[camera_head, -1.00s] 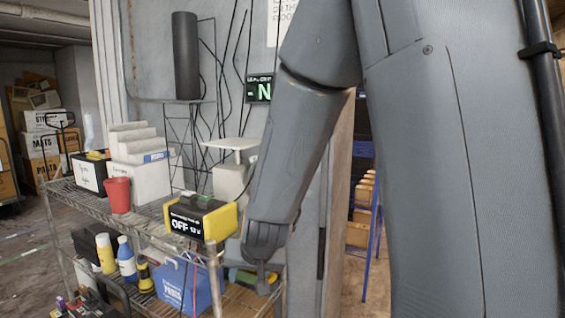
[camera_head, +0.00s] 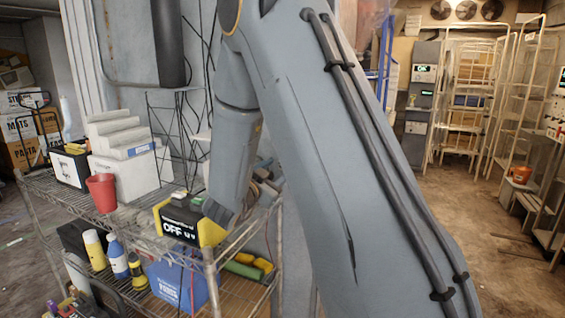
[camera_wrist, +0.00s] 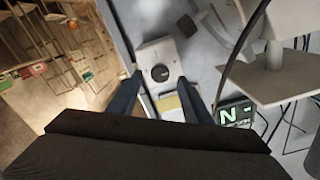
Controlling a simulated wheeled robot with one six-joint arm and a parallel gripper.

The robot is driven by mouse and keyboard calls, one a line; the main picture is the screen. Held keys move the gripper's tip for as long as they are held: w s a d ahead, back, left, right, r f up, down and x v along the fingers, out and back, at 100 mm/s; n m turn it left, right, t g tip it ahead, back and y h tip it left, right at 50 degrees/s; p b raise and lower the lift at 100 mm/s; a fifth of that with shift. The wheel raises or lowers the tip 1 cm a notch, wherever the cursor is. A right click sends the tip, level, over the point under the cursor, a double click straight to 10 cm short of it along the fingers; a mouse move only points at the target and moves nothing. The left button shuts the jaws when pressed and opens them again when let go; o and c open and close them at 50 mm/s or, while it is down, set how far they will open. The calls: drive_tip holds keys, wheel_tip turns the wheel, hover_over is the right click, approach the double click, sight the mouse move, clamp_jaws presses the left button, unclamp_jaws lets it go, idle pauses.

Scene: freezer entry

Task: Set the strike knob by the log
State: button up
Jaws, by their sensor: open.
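In the wrist view a pale box with a dark round knob (camera_wrist: 160,73) is on the grey wall. My gripper (camera_wrist: 159,84) is open, its two dark fingers spread to either side of the knob's box. I see no contact with the knob, but the distance is hard to judge. A small pale yellow panel (camera_wrist: 168,103) shows just below the knob, between the fingers; I cannot tell whether it is the log. A dark display (camera_wrist: 236,115) with a green "N" is to the right.
A wire shelf (camera_head: 130,232) at the left holds a red cup (camera_head: 101,192), a black and yellow device reading OFF (camera_head: 183,222), bottles and a blue bin (camera_head: 172,285). A white stand (camera_wrist: 272,75) is close at the right in the wrist view. Open floor (camera_head: 455,220) lies to the right.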

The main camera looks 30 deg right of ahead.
drive_tip(key=shift+p+x, duration=0.7)
drive_tip(key=shift+x, duration=2.1)
drive_tip(key=c, duration=1.1)
drive_tip(key=shift+o, duration=0.2)
